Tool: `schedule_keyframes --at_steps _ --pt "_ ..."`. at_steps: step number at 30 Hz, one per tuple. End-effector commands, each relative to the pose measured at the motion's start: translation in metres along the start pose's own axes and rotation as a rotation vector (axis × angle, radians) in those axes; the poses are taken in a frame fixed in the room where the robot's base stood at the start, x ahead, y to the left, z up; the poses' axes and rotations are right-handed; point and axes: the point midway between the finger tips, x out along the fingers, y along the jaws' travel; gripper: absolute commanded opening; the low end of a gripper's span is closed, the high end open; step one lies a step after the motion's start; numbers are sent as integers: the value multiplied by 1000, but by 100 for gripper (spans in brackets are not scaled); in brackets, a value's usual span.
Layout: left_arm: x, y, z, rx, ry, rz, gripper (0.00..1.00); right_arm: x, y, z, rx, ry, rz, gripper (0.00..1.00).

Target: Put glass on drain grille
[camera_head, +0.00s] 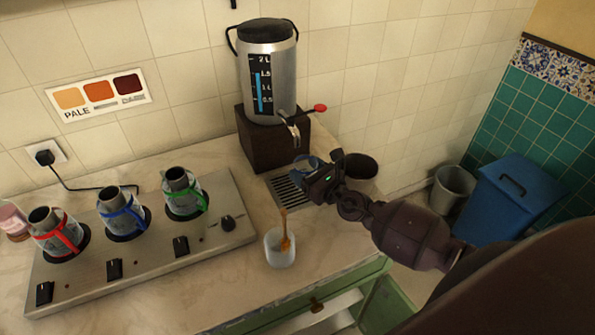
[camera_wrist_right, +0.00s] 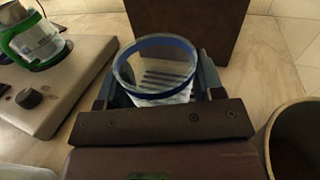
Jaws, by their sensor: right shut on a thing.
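The glass (camera_wrist_right: 150,92) is clear with a blue rim and sits between the two fingers of my right gripper (camera_wrist_right: 157,84), which is shut on it. In the head view the glass (camera_head: 306,162) is mostly hidden behind the right gripper (camera_head: 318,180). The drain grille (camera_head: 288,191) is a slotted metal plate in the counter, in front of the samovar's block. Its dark slots show through the glass in the wrist view. The glass is over or at the grille; I cannot tell whether it touches. My left gripper is not in view.
The samovar (camera_head: 270,75) stands on a dark block (camera_head: 262,148), its tap (camera_head: 293,130) close behind the glass. A white cup (camera_head: 279,254) with a brown utensil stands in front. A stove (camera_head: 150,235) with three pots is left. A dark round container (camera_head: 361,166) is right.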

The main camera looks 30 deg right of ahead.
Motion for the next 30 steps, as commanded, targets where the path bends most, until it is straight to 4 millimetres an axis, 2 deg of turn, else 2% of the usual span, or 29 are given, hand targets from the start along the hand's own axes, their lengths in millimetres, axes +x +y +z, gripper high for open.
schedule_keyframes --at_steps 1,3,8,18,30 --pt "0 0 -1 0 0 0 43 11 0 2 0 -2 0 36" --pt "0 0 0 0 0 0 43 21 0 0 0 -2 0 36" --pt "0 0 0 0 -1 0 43 33 0 0 0 -1 0 36" --pt "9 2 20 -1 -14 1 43 34 2 -35 -1 2 0 36" --pt "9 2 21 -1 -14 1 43 34 2 -37 -1 -1 0 36"
